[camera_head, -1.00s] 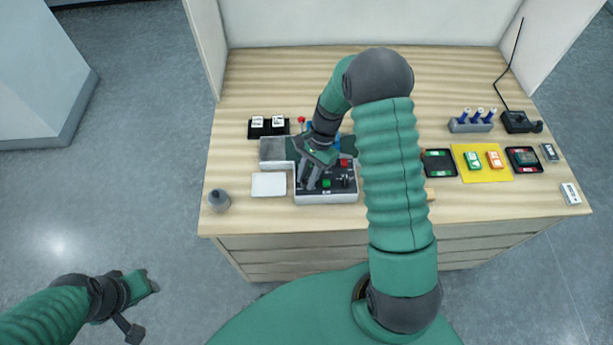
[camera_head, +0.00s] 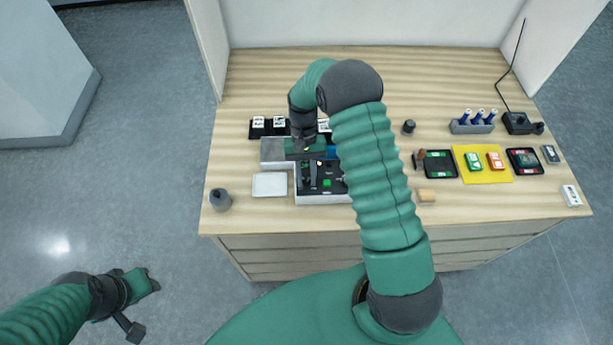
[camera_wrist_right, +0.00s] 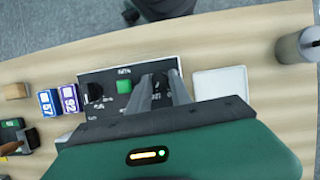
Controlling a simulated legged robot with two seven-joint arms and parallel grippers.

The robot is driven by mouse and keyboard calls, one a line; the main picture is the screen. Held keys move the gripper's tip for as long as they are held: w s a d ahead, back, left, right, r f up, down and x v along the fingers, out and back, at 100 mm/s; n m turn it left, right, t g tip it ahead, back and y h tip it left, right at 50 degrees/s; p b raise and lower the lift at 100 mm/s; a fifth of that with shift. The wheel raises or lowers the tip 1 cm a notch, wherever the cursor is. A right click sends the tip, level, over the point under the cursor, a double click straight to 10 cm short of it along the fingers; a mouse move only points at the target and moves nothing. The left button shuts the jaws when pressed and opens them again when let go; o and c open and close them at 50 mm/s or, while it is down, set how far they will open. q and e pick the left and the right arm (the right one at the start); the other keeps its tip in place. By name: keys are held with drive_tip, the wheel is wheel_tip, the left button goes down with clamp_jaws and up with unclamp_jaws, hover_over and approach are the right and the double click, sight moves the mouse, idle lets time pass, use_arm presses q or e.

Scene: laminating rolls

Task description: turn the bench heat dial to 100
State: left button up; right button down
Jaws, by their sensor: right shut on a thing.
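The bench control unit (camera_head: 327,198) is a white box with a black top panel, at the left front of the bench. It has a green button (camera_head: 327,183), which also shows in the right wrist view (camera_wrist_right: 124,86). My right gripper (camera_head: 306,186) points down onto the panel, left of the green button. In the right wrist view, its fingers (camera_wrist_right: 160,82) are shut around a dark dial (camera_wrist_right: 160,79), mostly hidden between them. Its pointer and scale cannot be read. A second dark knob (camera_wrist_right: 93,92) stands across the green button. My left gripper (camera_head: 148,284) hangs away from the bench; its jaws are unclear.
A grey block (camera_head: 272,149) and black card tray (camera_head: 257,133) are behind. Purple and blue boxes (camera_wrist_right: 69,97) are close by. A yellow mat (camera_head: 480,175) lies right.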

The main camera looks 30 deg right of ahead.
drive_tip(key=shift+w+r+n+h, duration=0.15)
drive_tip(key=shift+w+n+h, duration=0.2)
drive_tip(key=shift+n, duration=0.65)
drive_tip(key=c, duration=1.5)
unclamp_jaws()
drive_tip(key=o, duration=0.3)
drive_tip(key=shift+f, duration=0.2)
drive_tip(key=shift+r, duration=0.1)
